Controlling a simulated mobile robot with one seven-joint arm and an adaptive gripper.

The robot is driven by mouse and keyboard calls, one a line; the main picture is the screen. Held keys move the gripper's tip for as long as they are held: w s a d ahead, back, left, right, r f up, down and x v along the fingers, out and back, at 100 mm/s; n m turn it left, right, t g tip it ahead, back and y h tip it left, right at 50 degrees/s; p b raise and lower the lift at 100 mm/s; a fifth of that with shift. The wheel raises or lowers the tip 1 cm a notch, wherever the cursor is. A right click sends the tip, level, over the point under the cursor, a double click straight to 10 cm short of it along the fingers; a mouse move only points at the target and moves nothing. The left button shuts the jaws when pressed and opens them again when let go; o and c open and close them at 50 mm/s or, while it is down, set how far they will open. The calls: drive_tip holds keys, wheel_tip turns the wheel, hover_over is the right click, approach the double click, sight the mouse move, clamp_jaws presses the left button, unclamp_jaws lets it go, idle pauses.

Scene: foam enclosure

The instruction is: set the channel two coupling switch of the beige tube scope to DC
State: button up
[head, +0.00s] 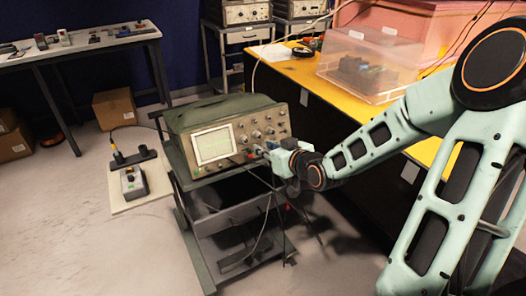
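The beige tube scope (216,109) sits on the top of a grey cart in the head view, with its front facing me. Its bright screen (214,144) is on the left of the panel and several knobs are on the right. The channel two coupling switch is too small to make out, and my gripper may cover part of the lower right panel. My gripper (270,151) is right in front of the panel's lower right part, coming from the right. I cannot tell whether it touches the panel or whether its fingers are apart.
Dark cables hang below the scope in front of the cart (196,250). A yellow bench (301,71) with a clear plastic box (370,62) stands behind my arm. A board with a small device (133,184) lies on the floor at left. Open floor is front left.

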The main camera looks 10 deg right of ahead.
drive_tip(key=shift+x, duration=1.15)
clamp_jaws()
drive_tip(key=shift+d, duration=0.1)
